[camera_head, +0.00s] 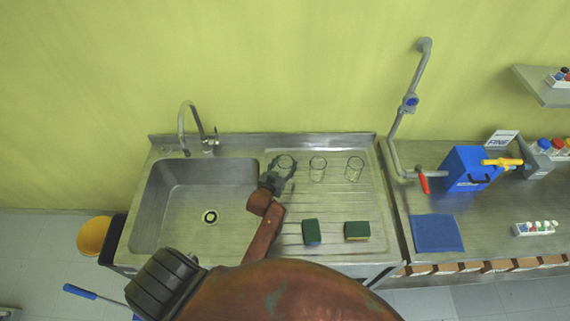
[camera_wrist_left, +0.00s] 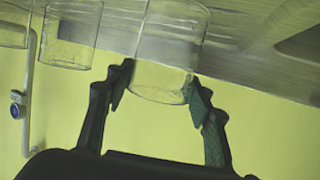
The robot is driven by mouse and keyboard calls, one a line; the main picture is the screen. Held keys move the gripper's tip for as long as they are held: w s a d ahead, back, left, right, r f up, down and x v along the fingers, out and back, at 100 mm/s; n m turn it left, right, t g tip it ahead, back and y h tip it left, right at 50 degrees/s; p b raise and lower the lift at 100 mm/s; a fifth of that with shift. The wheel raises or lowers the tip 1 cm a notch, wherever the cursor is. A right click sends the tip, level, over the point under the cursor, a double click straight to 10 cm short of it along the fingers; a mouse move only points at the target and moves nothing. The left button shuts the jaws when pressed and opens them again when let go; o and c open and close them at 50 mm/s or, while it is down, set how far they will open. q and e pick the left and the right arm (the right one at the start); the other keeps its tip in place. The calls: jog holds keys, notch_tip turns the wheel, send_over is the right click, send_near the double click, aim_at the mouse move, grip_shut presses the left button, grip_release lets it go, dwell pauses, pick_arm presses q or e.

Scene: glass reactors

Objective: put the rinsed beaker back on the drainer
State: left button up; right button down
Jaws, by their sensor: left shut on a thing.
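My left gripper (camera_head: 279,174) is shut on a clear glass beaker (camera_head: 286,161) at the left part of the ribbed drainer (camera_head: 337,205), just right of the sink basin. In the left wrist view the two fingers (camera_wrist_left: 158,88) sit on either side of this beaker (camera_wrist_left: 168,48), which looks empty. I cannot tell whether its base touches the drainer. Two more clear beakers stand on the drainer, a middle one (camera_head: 318,169) and a right one (camera_head: 354,168). They also show at the upper left of the left wrist view. My right gripper is not in view.
The sink basin (camera_head: 185,205) with its tap (camera_head: 190,125) lies to the left. Two green sponges (camera_head: 311,232) (camera_head: 356,231) lie at the drainer's front.

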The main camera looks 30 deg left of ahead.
pick_arm(q)
jog(key=o, duration=1.2)
jog(key=shift+f, duration=0.1)
jog(key=shift+r, duration=0.2)
jog(key=v, duration=1.2)
jog(key=shift+f+b, duration=0.1)
jog(key=shift+b, duration=0.25)
